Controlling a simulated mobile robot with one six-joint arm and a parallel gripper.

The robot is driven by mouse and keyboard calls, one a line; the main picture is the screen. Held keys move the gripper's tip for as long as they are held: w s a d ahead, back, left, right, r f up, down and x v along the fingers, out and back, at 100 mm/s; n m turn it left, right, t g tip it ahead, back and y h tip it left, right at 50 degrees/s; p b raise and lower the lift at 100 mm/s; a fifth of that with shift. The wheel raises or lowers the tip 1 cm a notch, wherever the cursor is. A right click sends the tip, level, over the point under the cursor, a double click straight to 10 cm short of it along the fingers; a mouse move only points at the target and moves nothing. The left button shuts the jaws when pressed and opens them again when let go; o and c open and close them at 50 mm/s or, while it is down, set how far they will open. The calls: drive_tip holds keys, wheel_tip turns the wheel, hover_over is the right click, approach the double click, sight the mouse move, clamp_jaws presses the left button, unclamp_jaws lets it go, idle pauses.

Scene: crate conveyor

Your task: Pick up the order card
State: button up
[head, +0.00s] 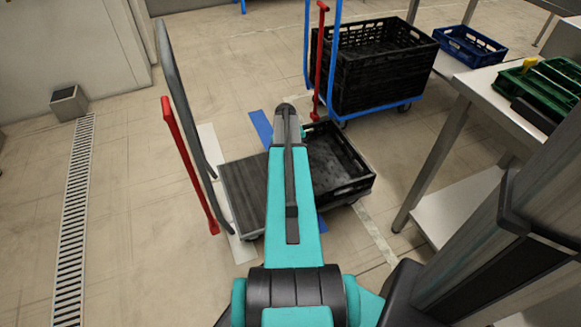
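I cannot make out an order card anywhere in the head view. My arm reaches forward over a low grey platform cart (245,185), and its far links hide part of it. My gripper does not show in this view. A shallow black crate (352,186) sits on the right part of the cart, partly hidden behind my arm; its visible inside looks empty.
A red handle (190,165) stands at the cart's left. Behind stands a blue cart (388,106) with a large black crate (375,85).

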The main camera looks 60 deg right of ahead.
drive_tip(key=shift+c, duration=0.4)
clamp_jaws()
